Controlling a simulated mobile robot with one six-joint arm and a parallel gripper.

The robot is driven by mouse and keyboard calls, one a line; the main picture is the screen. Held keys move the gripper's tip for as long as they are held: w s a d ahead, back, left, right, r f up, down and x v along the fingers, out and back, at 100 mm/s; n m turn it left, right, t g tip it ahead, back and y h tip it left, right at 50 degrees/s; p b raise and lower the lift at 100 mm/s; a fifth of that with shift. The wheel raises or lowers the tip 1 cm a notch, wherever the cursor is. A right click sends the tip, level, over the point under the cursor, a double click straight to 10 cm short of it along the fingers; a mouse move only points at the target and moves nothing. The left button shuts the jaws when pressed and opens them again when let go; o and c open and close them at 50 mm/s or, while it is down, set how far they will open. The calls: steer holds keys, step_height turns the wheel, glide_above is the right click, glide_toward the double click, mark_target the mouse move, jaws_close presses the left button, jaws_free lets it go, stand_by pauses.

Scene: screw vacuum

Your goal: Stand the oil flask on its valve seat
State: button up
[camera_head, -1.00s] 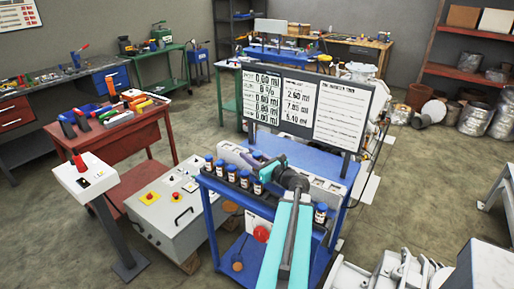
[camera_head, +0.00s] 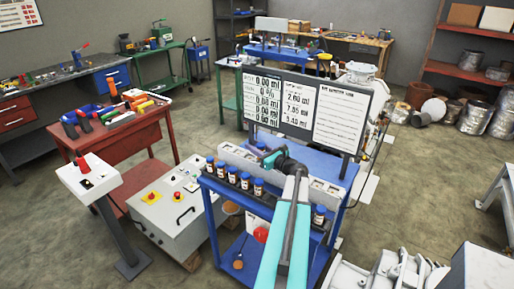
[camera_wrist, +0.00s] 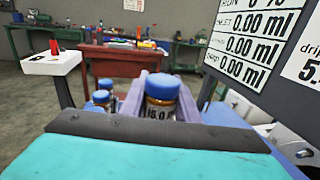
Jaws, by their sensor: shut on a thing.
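The oil flask (camera_wrist: 162,100), amber with a blue cap and a white label partly reading "15.0", stands roughly upright between the two purple fingers of my gripper (camera_wrist: 158,95) in the wrist view. The gripper is shut on it. The flask's lower part is hidden behind the teal and dark hand. In the head view my gripper (camera_head: 268,156) is over the pale bench block (camera_head: 325,190), beyond the flask row. That block has several light recessed places along its top. I cannot tell which is the flask's valve seat.
Several blue-capped flasks (camera_head: 245,181) stand in a row along the blue bench's front, with another (camera_head: 319,215) to the right. A readings board (camera_head: 305,105) rises behind the block. A grey control cabinet (camera_head: 175,210) and a pedestal with a red button (camera_head: 85,170) stand left.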

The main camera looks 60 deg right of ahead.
steer(key=shift+w+d+f+p, duration=0.1)
steer(key=shift+w+d+p, duration=0.25)
steer(key=shift+d, duration=0.45)
steer(key=shift+w+d+f+p, duration=0.1)
steer(key=shift+w+d+p, duration=0.1)
steer(key=shift+w+d, duration=0.4)
steer(key=shift+s+d+f, duration=0.1)
steer(key=shift+s+d, duration=0.05)
steer(key=shift+s, duration=0.05)
steer(key=shift+f+p, duration=0.95)
steer(key=shift+f, duration=0.65)
steer(key=shift+s+a+f+b, duration=0.1)
steer(key=shift+a+f+b, duration=0.1)
steer(key=shift+f+b, duration=0.9)
steer(key=shift+r, duration=0.25)
steer(key=o, duration=1.1)
steer(key=shift+d+r+p, duration=0.1)
steer(key=shift+r+p, duration=0.4)
steer(key=shift+p, duration=0.45)
